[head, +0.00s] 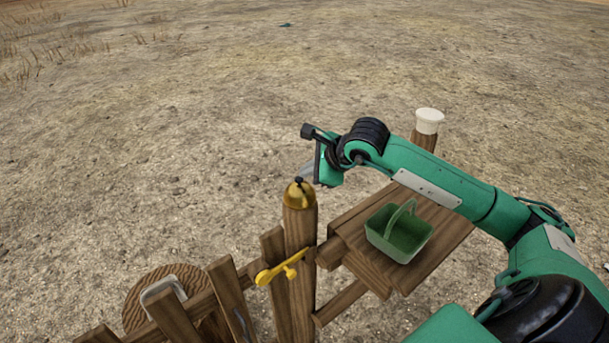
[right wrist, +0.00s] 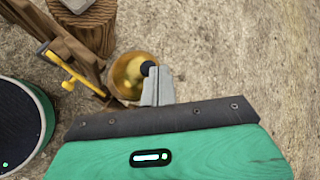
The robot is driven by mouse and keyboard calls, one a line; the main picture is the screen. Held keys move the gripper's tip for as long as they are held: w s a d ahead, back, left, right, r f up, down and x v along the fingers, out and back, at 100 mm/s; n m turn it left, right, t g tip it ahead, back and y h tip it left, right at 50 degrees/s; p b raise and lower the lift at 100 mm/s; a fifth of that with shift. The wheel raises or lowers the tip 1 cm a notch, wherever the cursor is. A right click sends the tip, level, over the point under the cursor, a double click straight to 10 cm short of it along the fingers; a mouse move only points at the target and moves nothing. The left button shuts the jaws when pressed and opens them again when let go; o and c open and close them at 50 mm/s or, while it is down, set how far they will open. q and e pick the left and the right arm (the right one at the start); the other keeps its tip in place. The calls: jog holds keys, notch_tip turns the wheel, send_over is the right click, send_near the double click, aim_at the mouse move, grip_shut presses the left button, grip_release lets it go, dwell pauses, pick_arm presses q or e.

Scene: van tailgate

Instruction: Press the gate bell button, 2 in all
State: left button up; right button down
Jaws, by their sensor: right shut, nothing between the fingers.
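The gate bell is a brass dome (head: 300,196) on top of a round wooden post, with a small black button (head: 298,180) at its crown. In the right wrist view the brass dome (right wrist: 128,78) shows beside the fingertips, and the dark button (right wrist: 147,68) is right at them. My right gripper (head: 304,172) is shut and empty, its tips just above or at the button; I cannot tell whether they touch. It also shows in the right wrist view (right wrist: 153,80). My left gripper is not in view.
A yellow latch (head: 280,268) sits on the gate post below the bell. A green basket (head: 400,232) stands on a wooden shelf to the right. A white-capped post (head: 429,121) rises behind it. A wooden stump (head: 150,290) stands at the lower left. Open ground lies beyond.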

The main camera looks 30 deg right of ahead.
aim_at(298, 181)
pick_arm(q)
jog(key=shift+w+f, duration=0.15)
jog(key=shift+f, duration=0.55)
pick_arm(e)
jog(key=shift+f, duration=0.6)
jog(key=shift+w+a+r+p, duration=0.2)
jog(key=shift+a+r+p, duration=0.15)
jog(key=shift+a+r, duration=0.2)
jog(key=shift+w+a+r, duration=0.2)
jog(key=shift+a+r, duration=0.3)
jog(key=shift+a, duration=0.05)
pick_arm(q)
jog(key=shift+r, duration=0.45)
pick_arm(e)
jog(key=shift+d, duration=0.1)
pick_arm(q)
jog(key=shift+p, duration=0.3)
pick_arm(e)
jog(key=shift+r, duration=0.1)
